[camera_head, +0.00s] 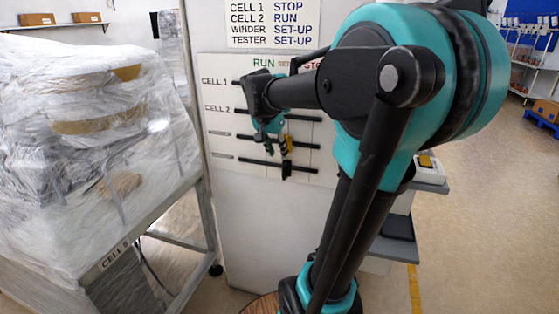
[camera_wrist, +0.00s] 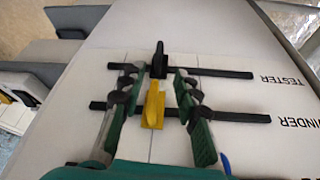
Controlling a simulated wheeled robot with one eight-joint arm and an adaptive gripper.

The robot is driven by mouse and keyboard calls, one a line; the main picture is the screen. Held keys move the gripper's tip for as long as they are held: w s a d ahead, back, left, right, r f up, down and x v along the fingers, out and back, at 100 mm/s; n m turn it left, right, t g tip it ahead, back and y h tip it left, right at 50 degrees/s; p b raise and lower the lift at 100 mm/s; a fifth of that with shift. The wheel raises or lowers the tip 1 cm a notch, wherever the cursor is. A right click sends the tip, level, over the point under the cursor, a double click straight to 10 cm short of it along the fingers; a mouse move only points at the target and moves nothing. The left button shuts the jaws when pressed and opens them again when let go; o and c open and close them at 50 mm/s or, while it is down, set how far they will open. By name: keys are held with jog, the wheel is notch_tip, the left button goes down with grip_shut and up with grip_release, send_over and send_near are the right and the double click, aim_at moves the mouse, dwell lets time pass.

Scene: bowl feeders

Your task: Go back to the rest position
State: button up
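My gripper (camera_wrist: 156,82) is open in front of a white slider board (camera_head: 222,137). In the wrist view its two green-and-black fingers stand on either side of a yellow knob (camera_wrist: 153,105) on the WINDER bar, with visible gaps at both sides. A black knob (camera_wrist: 159,62) sits on the TESTER bar, just beyond and between the fingertips. In the head view my gripper (camera_head: 270,139) is at the board, with the yellow knob (camera_head: 287,147) and black knob (camera_head: 286,170) beside and below it. My arm is stretched out toward the board and hides its right part.
A sign (camera_head: 273,24) above the board lists CELL 1 STOP, CELL 2 RUN, WINDER SET-UP, TESTER SET-UP. A plastic-wrapped machine (camera_head: 90,130) on a frame stands close at the left. A grey shelf with a box (camera_head: 430,168) is behind my arm. Open floor (camera_head: 480,220) lies right.

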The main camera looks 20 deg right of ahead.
jog(key=shift+s+a+r, duration=0.2)
jog(key=shift+s+r, duration=0.05)
jog(key=shift+r, duration=0.4)
jog(key=shift+f, duration=0.1)
jog(key=s+a+f+n+y, duration=0.1)
jog(key=s+a+f+n, duration=0.2)
jog(key=s+f, duration=0.5)
jog(key=s+a+f+n+t+y, duration=0.1)
jog(key=s+f+n, duration=0.5)
jog(key=f, duration=0.8)
jog(key=s+a+y, duration=0.1)
jog(key=s+a, duration=0.1)
jog(key=s, duration=0.1)
jog(key=shift+s+f, duration=0.2)
jog(key=shift+s, duration=0.05)
